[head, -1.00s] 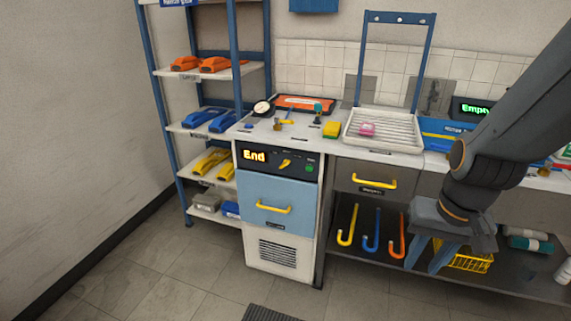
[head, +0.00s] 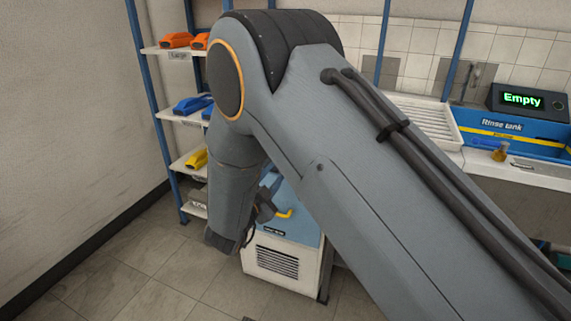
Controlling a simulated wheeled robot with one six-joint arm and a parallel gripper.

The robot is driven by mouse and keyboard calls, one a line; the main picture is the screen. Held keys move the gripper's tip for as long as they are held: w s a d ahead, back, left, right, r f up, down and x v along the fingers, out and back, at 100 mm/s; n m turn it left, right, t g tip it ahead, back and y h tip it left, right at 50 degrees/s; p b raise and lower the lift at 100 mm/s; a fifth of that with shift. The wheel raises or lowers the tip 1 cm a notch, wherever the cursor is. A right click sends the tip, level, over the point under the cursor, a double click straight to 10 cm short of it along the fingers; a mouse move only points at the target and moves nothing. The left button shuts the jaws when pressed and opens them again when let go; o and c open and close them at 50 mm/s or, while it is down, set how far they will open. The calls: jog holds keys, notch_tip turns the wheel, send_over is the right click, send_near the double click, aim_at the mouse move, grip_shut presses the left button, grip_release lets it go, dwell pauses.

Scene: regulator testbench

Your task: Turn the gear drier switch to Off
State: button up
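The gear drier (head: 284,262) is the white cabinet with a blue drawer front (head: 300,228) and a yellow handle. Only its lower part shows, right of my forearm. Its control panel, with the display and the yellow switch, is hidden behind my arm, so the switch position cannot be seen now.
A shelf rack (head: 172,117) with orange, blue and yellow parts stands at the left. At the right are a white drying tray (head: 428,122), a blue rinse tank (head: 506,127) and a display reading Empty (head: 522,98). The floor at the left is clear.

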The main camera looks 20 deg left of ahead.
jog(key=w, duration=0.7)
jog(key=shift+w+d, duration=0.2)
jog(key=shift+w, duration=0.05)
jog(key=shift+c, duration=0.4)
grip_shut()
